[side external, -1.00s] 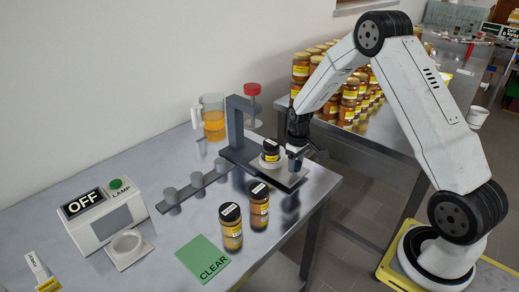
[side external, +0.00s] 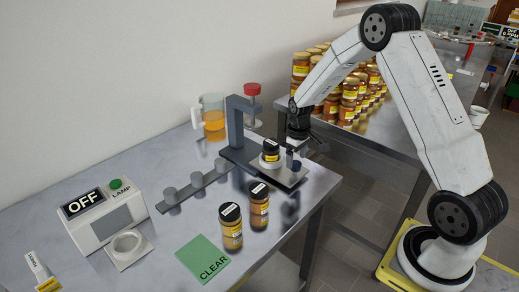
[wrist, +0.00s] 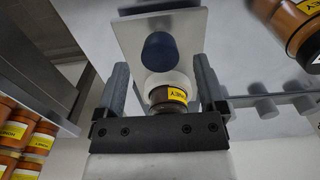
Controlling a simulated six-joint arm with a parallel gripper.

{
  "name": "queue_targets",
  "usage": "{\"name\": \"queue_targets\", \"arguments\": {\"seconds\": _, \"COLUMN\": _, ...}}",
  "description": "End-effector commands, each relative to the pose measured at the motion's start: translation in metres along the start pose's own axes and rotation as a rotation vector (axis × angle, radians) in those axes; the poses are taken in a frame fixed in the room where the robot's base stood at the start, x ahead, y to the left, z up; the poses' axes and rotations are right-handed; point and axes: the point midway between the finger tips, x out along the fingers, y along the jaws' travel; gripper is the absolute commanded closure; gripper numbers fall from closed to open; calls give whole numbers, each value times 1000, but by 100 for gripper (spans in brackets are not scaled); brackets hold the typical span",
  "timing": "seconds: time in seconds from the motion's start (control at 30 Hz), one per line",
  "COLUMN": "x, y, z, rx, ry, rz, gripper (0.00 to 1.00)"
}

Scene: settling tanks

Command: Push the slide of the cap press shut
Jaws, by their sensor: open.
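The cap press (side external: 236,125) has a dark frame with a red knob (side external: 252,89) on top. Its pale slide plate (side external: 291,180) sticks out at the front right, with the jar clear of the press head. A small honey jar (side external: 271,152) stands upright in a white cup on the slide; both show in the wrist view, the jar (wrist: 168,97) in the white cup (wrist: 167,77). A dark blue knob (side external: 297,167) stands near the slide's outer end, also in the wrist view (wrist: 160,45). My gripper (side external: 300,148) is open and empty just above the knob.
Two honey jars (side external: 231,228) (side external: 259,205) stand in front near a green CLEAR card (side external: 203,258). A rail with grey pegs (side external: 194,190) lies left of the press. A lamp box reading OFF (side external: 102,215) and a pitcher (side external: 213,117) are farther off. Stacked jars (side external: 348,100) stand behind.

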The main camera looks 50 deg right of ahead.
Motion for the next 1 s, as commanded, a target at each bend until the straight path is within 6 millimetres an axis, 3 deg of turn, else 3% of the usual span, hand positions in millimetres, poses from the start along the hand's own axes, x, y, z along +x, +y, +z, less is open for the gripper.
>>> {"name": "queue_targets", "arguments": {"seconds": 0.43, "x": -50, "y": 0, "z": 0, "rx": 0, "ry": 1, "rz": 1, "gripper": 10}}
{"name": "queue_targets", "arguments": {"seconds": 1.0, "x": -55, "y": 0, "z": 0, "rx": 0, "ry": -1, "rz": 0, "gripper": 10}}
